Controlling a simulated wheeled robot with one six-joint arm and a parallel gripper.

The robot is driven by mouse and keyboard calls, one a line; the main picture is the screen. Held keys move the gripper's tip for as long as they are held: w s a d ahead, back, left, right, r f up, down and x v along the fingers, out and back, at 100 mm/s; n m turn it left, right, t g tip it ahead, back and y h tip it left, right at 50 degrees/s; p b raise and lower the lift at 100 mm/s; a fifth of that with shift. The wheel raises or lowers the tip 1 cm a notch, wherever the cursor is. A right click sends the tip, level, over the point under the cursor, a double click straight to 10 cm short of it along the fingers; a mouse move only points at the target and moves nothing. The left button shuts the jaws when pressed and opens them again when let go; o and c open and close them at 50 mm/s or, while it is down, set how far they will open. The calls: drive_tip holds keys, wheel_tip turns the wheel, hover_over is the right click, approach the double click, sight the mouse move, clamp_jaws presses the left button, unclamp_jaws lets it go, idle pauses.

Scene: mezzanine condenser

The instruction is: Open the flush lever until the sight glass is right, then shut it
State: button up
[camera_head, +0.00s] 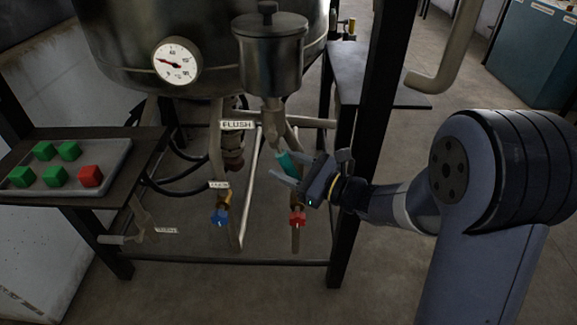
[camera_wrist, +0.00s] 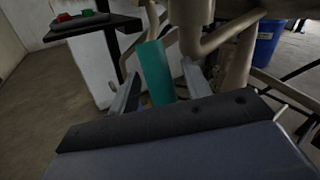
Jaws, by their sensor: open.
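A teal handle (camera_head: 288,162) sits below the metal pot, near the white FLUSH label (camera_head: 237,124); it looks like the flush lever. My gripper (camera_head: 281,165) is open at this handle, reaching in from the right. In the wrist view the teal handle (camera_wrist: 155,72) stands between the two spread fingers of my gripper (camera_wrist: 161,84), with gaps showing on both sides. The handle's lower end is hidden behind the gripper body. I cannot make out a sight glass in either view.
A round dial gauge (camera_head: 176,60) is on the large tank. A blue-handled valve (camera_head: 220,217) and a red-handled valve (camera_head: 297,217) hang below. A tray (camera_head: 117,150) with green and red cubes is at left. A dark frame post (camera_head: 372,130) stands beside my wrist.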

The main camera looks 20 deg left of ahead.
drive_tip(key=shift+c, duration=0.4)
clamp_jaws()
drive_tip(key=shift+r, duration=0.1)
drive_tip(key=h+p, duration=0.1)
drive_tip(key=d+r+n+h+p, duration=0.1)
drive_tip(key=p, duration=0.1)
drive_tip(key=d+r+h+p, duration=0.1)
drive_tip(key=p, duration=0.1)
drive_tip(key=shift+w+d+r+n+g, duration=0.1)
drive_tip(key=shift+w+n+g, duration=0.2)
drive_tip(key=shift+g, duration=0.1)
wheel_tip(320, 180, up, 6)
drive_tip(key=d+n+h+p, duration=0.2)
drive_tip(key=h+p, duration=0.6)
drive_tip(key=p, duration=0.9)
drive_tip(key=shift+w+d+n+t+p, duration=0.3)
drive_tip(key=shift+d+n+p, duration=0.1)
drive_tip(key=shift+n, duration=0.2)
drive_tip(key=shift+h, duration=0.4)
